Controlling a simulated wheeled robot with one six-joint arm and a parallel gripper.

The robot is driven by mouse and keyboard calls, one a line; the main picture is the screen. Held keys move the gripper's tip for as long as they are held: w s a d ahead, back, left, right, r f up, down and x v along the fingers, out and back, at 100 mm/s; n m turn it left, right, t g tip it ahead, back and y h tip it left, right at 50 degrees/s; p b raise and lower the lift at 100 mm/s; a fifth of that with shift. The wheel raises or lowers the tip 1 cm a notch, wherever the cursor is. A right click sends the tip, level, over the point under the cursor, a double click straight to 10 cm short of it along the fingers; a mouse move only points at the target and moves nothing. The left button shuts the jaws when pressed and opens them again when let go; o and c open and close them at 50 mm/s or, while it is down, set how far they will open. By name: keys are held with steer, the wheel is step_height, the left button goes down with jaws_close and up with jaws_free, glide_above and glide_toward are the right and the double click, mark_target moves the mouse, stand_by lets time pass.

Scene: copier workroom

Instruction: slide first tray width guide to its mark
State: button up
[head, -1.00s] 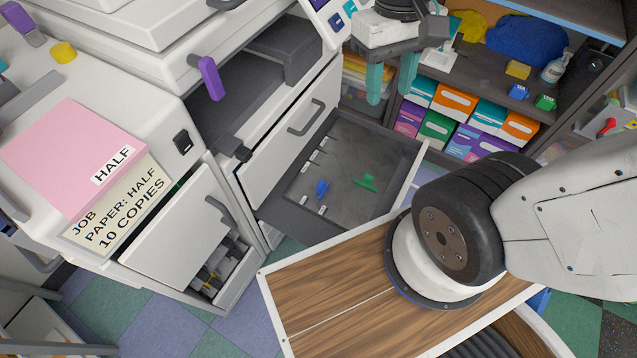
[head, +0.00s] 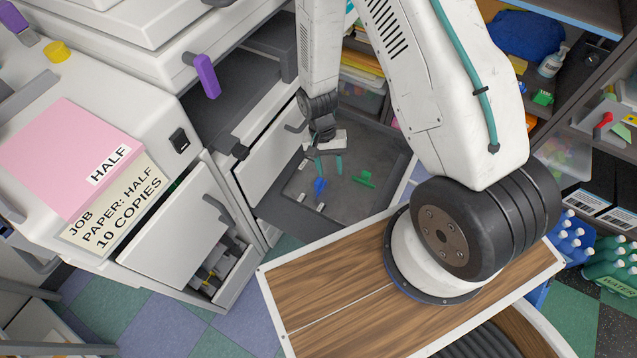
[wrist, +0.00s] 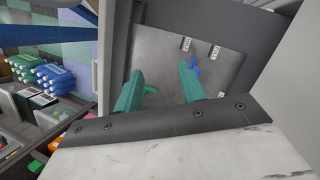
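The open paper tray (head: 372,207) is pulled out of the copier's front, with a grey floor. A small blue guide (head: 319,185) and a green guide (head: 365,178) stand on that floor; I cannot tell which is the width guide. White marks (head: 301,197) lie near the blue guide. My gripper (head: 328,166) is over the tray, fingers pointing down, open and empty. In the wrist view the blue guide (wrist: 195,67) is close to the right fingertip, and the green guide (wrist: 150,89) shows partly behind the left finger. White marks (wrist: 214,53) show beyond them.
A pink paper stack (head: 65,155) and a job card (head: 120,205) lie on the copier's side top. Blue bottles (head: 575,240) stand at the right.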

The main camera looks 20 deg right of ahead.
step_height(320, 180, down, 8)
steer(key=w+m+t, duration=0.1)
steer(key=m, duration=0.1)
steer(key=m+t, duration=0.3)
glide_above(318, 181)
step_height(318, 181, down, 3)
steer(key=shift+s+d+f, duration=0.1)
steer(key=shift+d, duration=0.05)
steer(key=shift+f, duration=0.3)
step_height(318, 181, down, 7)
steer(key=shift+r, duration=0.1)
